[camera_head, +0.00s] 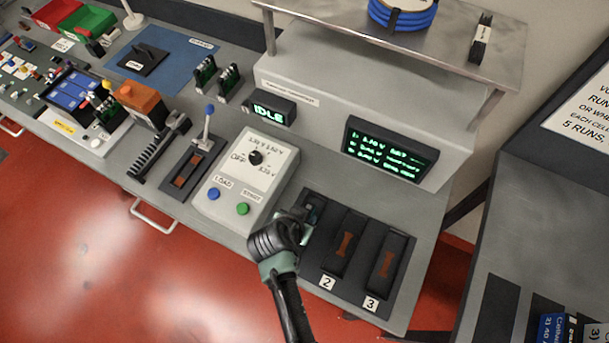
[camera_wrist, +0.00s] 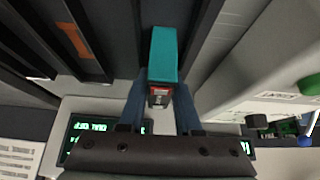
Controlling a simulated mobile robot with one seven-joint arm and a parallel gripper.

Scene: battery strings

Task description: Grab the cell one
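Cell one (camera_wrist: 164,52) is a teal block with a dark and red end, seen in the wrist view between my fingers. In the head view, my gripper (camera_head: 303,224) is over the leftmost bay (camera_head: 316,198) of the three-bay holder, left of the bays labelled 2 and 3. In the wrist view, the two blue-grey fingers of my gripper (camera_wrist: 161,103) straddle the near end of the cell, close to its sides. Whether they press on it is not clear. My wrist hides most of the cell and the bay's label in the head view.
Bay 2 (camera_head: 332,270) and bay 3 (camera_head: 373,292) are empty. A tester box (camera_head: 225,189) with a dial and two buttons stands just left of the holder. A lit green screen (camera_head: 389,153) is behind.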

